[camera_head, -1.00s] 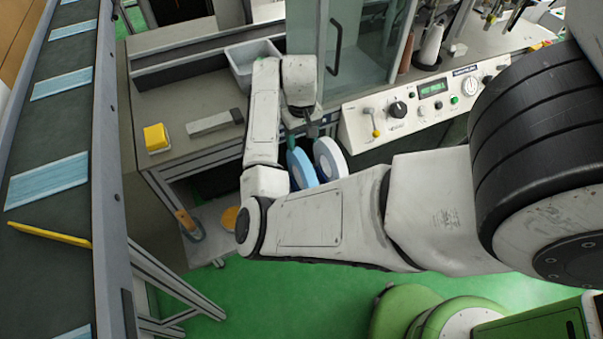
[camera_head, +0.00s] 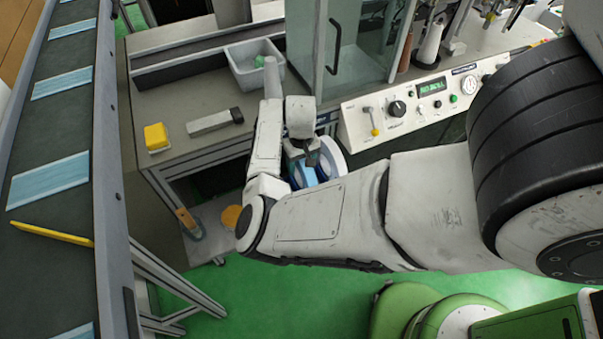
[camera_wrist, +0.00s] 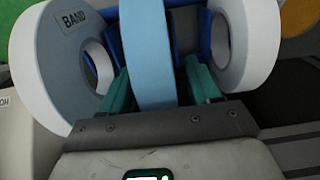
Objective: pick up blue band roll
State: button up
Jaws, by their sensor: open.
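The blue band roll (camera_wrist: 147,45) stands on edge in the middle of the wrist view, and part of it shows under my wrist in the head view (camera_head: 306,175). My gripper (camera_wrist: 160,78) is open, with one green finger on each side of the blue roll's rim. I cannot tell whether the fingers touch it. A white roll labelled BAND (camera_wrist: 45,65) stands to its left and another white roll (camera_wrist: 268,40) to its right. A white roll also shows beside my wrist in the head view (camera_head: 337,158). The blue roll's lower part is hidden.
A blue holder (camera_wrist: 205,35) is behind the rolls. The machine's control panel (camera_head: 425,100) is right of my wrist, under a glass cabinet (camera_head: 350,40). A grey bin (camera_head: 242,75), a grey tool (camera_head: 210,122) and a yellow block (camera_head: 156,137) are on the bench. A conveyor with masks runs at left.

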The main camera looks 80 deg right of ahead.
jog(key=shift+f, duration=0.2)
grip_shut()
dwell(0.5)
